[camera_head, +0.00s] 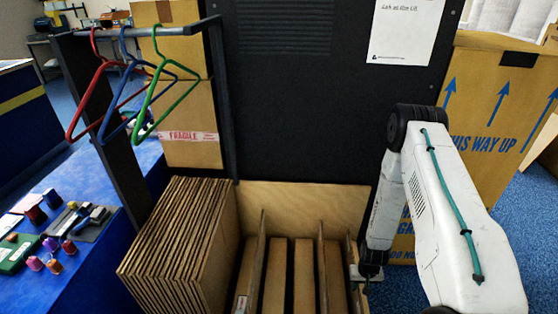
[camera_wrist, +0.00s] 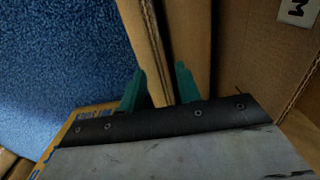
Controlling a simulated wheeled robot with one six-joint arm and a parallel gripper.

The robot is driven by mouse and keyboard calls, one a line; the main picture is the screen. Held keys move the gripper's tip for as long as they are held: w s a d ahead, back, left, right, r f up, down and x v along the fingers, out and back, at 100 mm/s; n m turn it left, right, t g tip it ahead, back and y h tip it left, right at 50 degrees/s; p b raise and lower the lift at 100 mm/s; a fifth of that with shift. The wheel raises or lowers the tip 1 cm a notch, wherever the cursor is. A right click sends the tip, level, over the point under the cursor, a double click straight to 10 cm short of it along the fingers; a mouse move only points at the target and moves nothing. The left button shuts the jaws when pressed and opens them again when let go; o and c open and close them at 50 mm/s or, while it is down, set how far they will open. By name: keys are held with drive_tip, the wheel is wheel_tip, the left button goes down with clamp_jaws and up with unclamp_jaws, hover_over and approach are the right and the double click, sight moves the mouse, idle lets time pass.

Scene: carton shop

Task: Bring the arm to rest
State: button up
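My white arm with a teal cable comes in from the right in the head view. My gripper (camera_head: 366,274) points down at the right side of a wooden divided crate (camera_head: 305,205); its fingers are too small to read there. In the wrist view my gripper's two teal fingers (camera_wrist: 159,80) stand apart. Whether a finger touches the board cannot be told.
Flat cartons (camera_head: 180,235) stand in a row at the crate's left. A rail holds red, blue and green hangers (camera_head: 165,90). A black panel (camera_head: 300,90) rises behind. A large carton (camera_head: 490,110) stands behind my arm. A blue table (camera_head: 90,270) with small items is left.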

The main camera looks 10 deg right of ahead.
drive_tip(key=s+a+r+g+y, duration=0.1)
drive_tip(key=s+a+r+g, duration=0.15)
drive_tip(key=s, duration=0.35)
drive_tip(key=a+r+n+g, duration=0.1)
drive_tip(key=a+r, duration=0.2)
drive_tip(key=r, duration=1.7)
drive_tip(key=a+r+g, duration=0.1)
drive_tip(key=a+r, duration=0.1)
drive_tip(key=r, duration=1.7)
drive_tip(key=s+a+r+n+t, duration=0.1)
drive_tip(key=s+a+r+t, duration=0.2)
drive_tip(key=s+r, duration=0.3)
drive_tip(key=s+a+r+n+t+h, duration=0.1)
drive_tip(key=s+a+r+t, duration=0.2)
drive_tip(key=s+r, duration=0.4)
wheel_tip(320, 180, up, 9)
drive_tip(key=shift+s+a+f, duration=0.1)
drive_tip(key=shift+s+a, duration=0.1)
drive_tip(key=shift+a, duration=0.35)
